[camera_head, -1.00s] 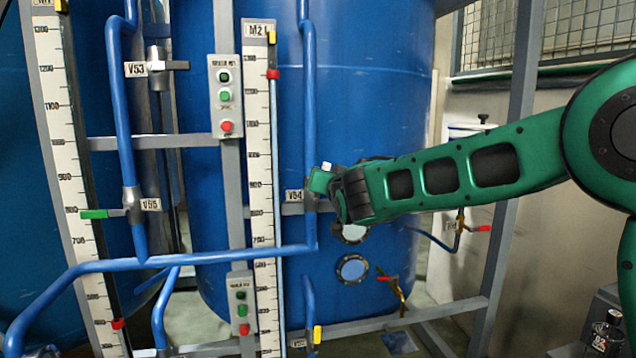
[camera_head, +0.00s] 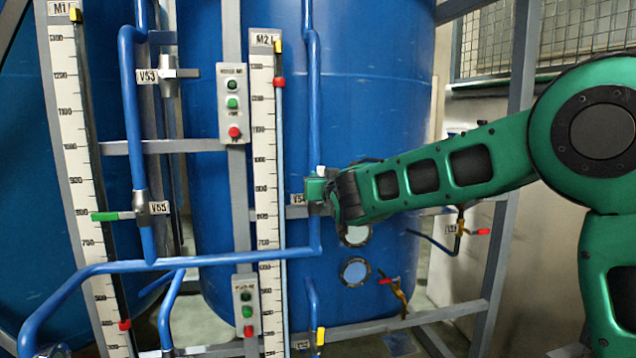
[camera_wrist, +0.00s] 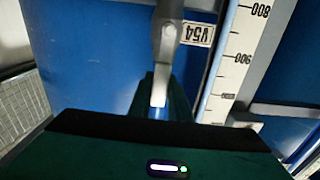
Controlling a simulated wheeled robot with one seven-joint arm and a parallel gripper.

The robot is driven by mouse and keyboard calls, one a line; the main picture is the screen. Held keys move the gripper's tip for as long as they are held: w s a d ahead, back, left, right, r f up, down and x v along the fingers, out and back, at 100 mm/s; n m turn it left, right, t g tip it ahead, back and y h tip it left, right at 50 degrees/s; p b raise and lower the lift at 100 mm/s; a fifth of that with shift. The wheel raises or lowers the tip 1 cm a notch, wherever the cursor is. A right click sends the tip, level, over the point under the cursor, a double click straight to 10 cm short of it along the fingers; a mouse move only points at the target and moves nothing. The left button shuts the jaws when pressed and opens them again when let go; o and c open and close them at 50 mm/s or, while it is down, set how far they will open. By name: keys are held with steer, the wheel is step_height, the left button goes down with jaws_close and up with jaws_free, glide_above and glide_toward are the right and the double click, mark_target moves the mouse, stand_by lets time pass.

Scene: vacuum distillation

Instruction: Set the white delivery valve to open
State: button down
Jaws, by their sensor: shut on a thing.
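The V54 valve (camera_wrist: 168,32) is a grey body on the blue pipe, with a white lever (camera_wrist: 158,97) that runs down between my fingers in the wrist view. Its label V54 (camera_wrist: 197,33) shows upside down there. In the head view, my gripper (camera_head: 318,187) is at the vertical blue pipe, beside the partly covered V54 label (camera_head: 298,199), and hides most of the valve. My gripper is shut on the white lever. A small white piece shows above the green fingers. The lever's angle to the pipe is hard to tell in the head view.
A white scale (camera_head: 266,150) and a button box (camera_head: 232,103) stand left of the valve. Valve V53 (camera_head: 168,75) and green-handled valve V55 (camera_head: 140,208) are farther left. A yellow-handled valve (camera_head: 320,336) is below. A large blue tank (camera_head: 385,90) stands close behind.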

steer(key=c, duration=1.6)
jaws_free()
steer(key=shift+s+a+f, duration=0.1)
steer(key=shift+a+f, duration=0.05)
steer(key=shift+f, duration=0.2)
steer(key=shift+c, duration=0.2)
steer(key=shift+r, duration=0.15)
steer(key=v, duration=1)
steer(key=shift+s, duration=0.25)
